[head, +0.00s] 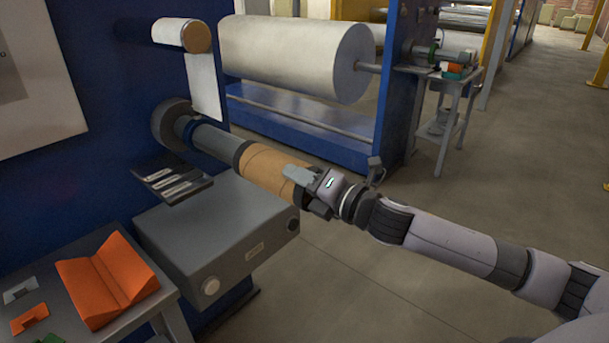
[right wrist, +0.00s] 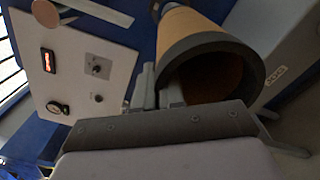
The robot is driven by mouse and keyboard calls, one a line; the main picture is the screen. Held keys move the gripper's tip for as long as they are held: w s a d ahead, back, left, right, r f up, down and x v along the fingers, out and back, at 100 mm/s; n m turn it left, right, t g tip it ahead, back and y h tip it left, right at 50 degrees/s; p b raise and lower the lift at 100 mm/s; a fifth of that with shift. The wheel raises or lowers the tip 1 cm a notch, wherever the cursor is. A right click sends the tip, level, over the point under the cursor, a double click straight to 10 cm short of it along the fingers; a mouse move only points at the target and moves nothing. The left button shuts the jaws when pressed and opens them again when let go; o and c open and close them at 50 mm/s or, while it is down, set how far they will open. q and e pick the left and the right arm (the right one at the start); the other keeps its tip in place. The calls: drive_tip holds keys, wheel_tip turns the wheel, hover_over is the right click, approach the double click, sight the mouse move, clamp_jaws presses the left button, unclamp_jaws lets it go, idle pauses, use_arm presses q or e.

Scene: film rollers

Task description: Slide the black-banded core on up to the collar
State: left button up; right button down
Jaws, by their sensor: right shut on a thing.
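The core (head: 268,168) is a tan tube with black bands at both ends. It lies in line with the grey shaft (head: 214,142), its far black band (head: 241,153) seemingly around the shaft. My right gripper (head: 303,187) is shut on the core's near end. The right wrist view shows the near black rim (right wrist: 205,62) and the hollow brown inside; the shaft's end cannot be made out there. My left gripper is not in view.
A grey cabinet (head: 215,240) stands under the core, with a small tool shelf (head: 170,182) beside it. An orange V-shaped block (head: 108,280) is on the table at lower left. A large white roll (head: 295,55) hangs behind.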

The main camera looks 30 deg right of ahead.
sight(274, 164)
drive_tip(key=shift+w+a+r, duration=0.1)
drive_tip(key=shift+w+a, duration=0.2)
drive_tip(key=shift+w, duration=0.35)
drive_tip(key=shift+w+a+r+p, duration=0.1)
drive_tip(key=shift+w+a+p, duration=0.05)
drive_tip(key=shift+w+p, duration=0.35)
drive_tip(key=shift+p+x, duration=0.35)
drive_tip(key=shift+x, duration=0.9)
drive_tip(key=shift+w+a, duration=0.3)
drive_tip(key=shift+w, duration=0.3)
drive_tip(key=c, duration=1.2)
unclamp_jaws()
drive_tip(key=shift+o, duration=0.2)
drive_tip(key=shift+w, duration=0.1)
